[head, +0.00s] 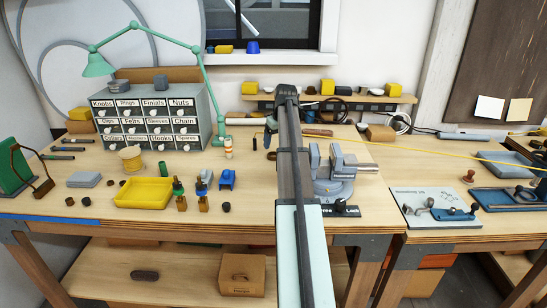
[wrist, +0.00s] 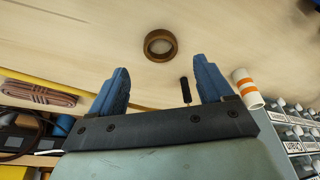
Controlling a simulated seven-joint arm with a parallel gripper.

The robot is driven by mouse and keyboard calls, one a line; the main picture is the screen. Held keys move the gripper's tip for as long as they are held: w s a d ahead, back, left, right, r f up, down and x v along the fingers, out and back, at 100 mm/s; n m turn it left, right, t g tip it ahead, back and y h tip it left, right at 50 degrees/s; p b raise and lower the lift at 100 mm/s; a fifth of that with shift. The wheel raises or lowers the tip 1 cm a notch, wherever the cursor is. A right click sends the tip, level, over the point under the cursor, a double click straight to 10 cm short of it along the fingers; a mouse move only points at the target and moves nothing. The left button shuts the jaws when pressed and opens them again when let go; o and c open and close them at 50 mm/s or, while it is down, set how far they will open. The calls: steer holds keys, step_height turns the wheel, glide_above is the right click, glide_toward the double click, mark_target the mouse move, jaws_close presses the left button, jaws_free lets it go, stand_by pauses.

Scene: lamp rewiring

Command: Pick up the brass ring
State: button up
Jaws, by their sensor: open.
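The brass ring (wrist: 160,45) lies flat on the wooden bench in the wrist view, a dark brown-gold band with the bench showing through its hole. My gripper (wrist: 160,64) is open, its two blue fingers apart and nothing between their tips. The ring shows just beyond the fingertips, roughly centred between them, with no visible contact.
A black-handled tool (wrist: 185,91) lies near the right finger. A white and orange cylinder (wrist: 246,88) stands beyond it, also in the head view (head: 228,147). Labelled drawers (head: 145,115) stand left, a vise (head: 333,175) right of my arm. Coiled brown cord (wrist: 40,93) lies left.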

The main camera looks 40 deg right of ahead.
steer(key=shift+x, duration=3)
steer(key=shift+s+a, duration=0.1)
steer(key=shift+s, duration=0.05)
steer(key=c, duration=1.1)
steer(key=shift+r, duration=0.1)
